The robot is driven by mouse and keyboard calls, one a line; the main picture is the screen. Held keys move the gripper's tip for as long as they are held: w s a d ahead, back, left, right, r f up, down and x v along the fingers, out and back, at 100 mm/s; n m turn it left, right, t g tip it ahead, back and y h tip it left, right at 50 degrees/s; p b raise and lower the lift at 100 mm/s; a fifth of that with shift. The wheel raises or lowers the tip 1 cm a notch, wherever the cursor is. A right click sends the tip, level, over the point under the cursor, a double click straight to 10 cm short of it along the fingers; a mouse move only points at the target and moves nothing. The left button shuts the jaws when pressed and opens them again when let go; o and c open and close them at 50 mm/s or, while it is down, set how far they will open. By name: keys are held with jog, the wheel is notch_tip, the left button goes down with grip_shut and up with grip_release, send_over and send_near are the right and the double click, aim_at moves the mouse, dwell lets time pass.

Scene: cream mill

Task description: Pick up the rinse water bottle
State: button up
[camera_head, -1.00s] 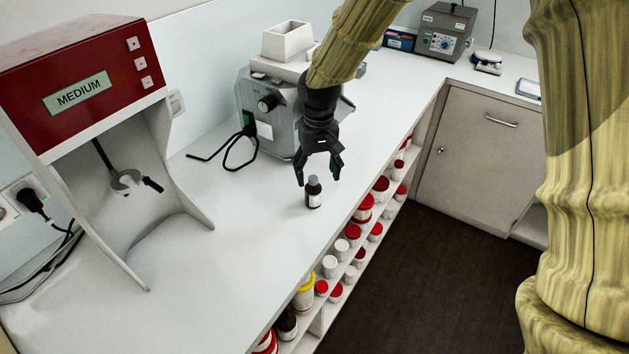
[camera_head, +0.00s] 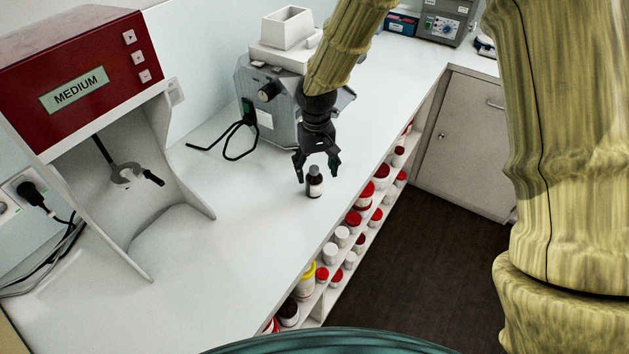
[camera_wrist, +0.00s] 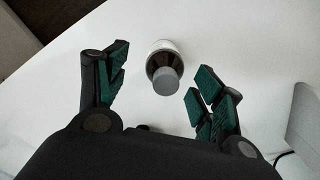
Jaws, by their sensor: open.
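A small dark bottle with a grey cap and a white label (camera_head: 315,183) stands upright on the white counter, near its front edge. I take it to be the rinse water bottle. My gripper (camera_head: 317,170) is open just above and behind it, with its fingers pointing down. In the wrist view the bottle (camera_wrist: 164,66) is seen from its cap end, between and slightly beyond the two open green-padded fingers (camera_wrist: 160,92). Neither finger appears to touch it.
A grey machine with a white hopper (camera_head: 270,100) stands behind my gripper, its black cable on the counter. A red-topped mixer marked MEDIUM (camera_head: 80,80) stands at left. Shelves with several red- and white-lidded jars (camera_head: 352,218) lie below the front edge. Counter left of the bottle (camera_head: 240,210) is clear.

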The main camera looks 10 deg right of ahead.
aim_at(314, 178)
jog(key=f, duration=0.1)
jog(key=p, duration=0.1)
jog(key=f, duration=0.1)
jog(key=shift+a+f, duration=0.25)
jog(key=shift+f, duration=0.1)
jog(key=shift+f+p, duration=0.3)
jog(key=shift+f, duration=0.4)
jog(key=shift+c, duration=0.2)
jog(key=c, duration=1.1)
jog(key=shift+r, duration=0.15)
